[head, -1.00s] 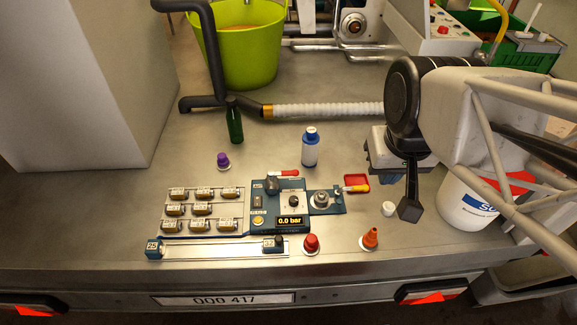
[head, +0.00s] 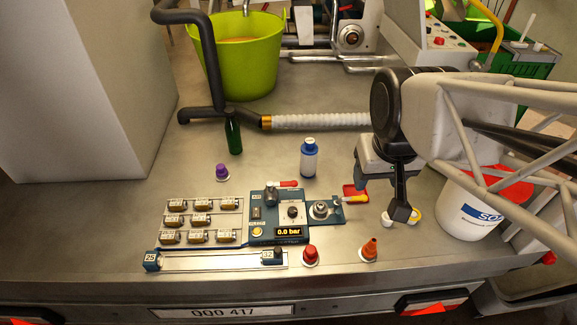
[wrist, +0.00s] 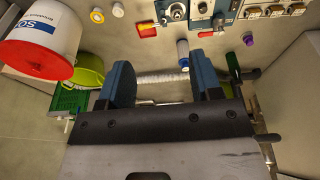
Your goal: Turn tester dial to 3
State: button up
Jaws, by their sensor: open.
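The blue tester (head: 261,216) lies flat on the metal deck, with a display that reads 0.0 bar. Its dial is a dark knob (head: 292,211) on a white plate above the display; the number it points at is too small to tell. In the wrist view the tester (wrist: 225,14) is at the top edge, partly cut off. My gripper (wrist: 162,82) is open and empty in the wrist view, its two blue fingers apart. In the head view my gripper hangs to the right of the tester, above the deck and apart from it; its fingertips are largely hidden there.
Near the tester stand a blue bottle (head: 309,158), a green bottle (head: 233,136), a purple-capped piece (head: 221,172), a red button (head: 310,256) and an orange cone (head: 369,250). A white bucket (head: 470,214) stands right. A red tray (head: 353,190) lies beside the tester.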

jog(key=w+a+f+n, duration=0.2)
jog(key=w+a+f, duration=0.1)
jog(key=w+f, duration=0.4)
jog(key=n+g, duration=0.2)
jog(key=n, duration=0.2)
send_over(292, 209)
jog(key=f, duration=2.1)
jog(key=shift+s+f, duration=0.25)
jog(key=shift+s, duration=0.05)
jog(key=shift+w+a+f+n, duration=0.1)
jog(key=shift+a+f+n, duration=0.05)
jog(key=shift+f+n, duration=0.2)
jog(key=shift+f, duration=0.2)
jog(key=shift+w+d+f, duration=0.1)
jog(key=shift+f, duration=1.8)
jog(key=shift+d+f, duration=0.1)
jog(key=shift+f, duration=1.75)
jog(key=shift+c, duration=0.4)
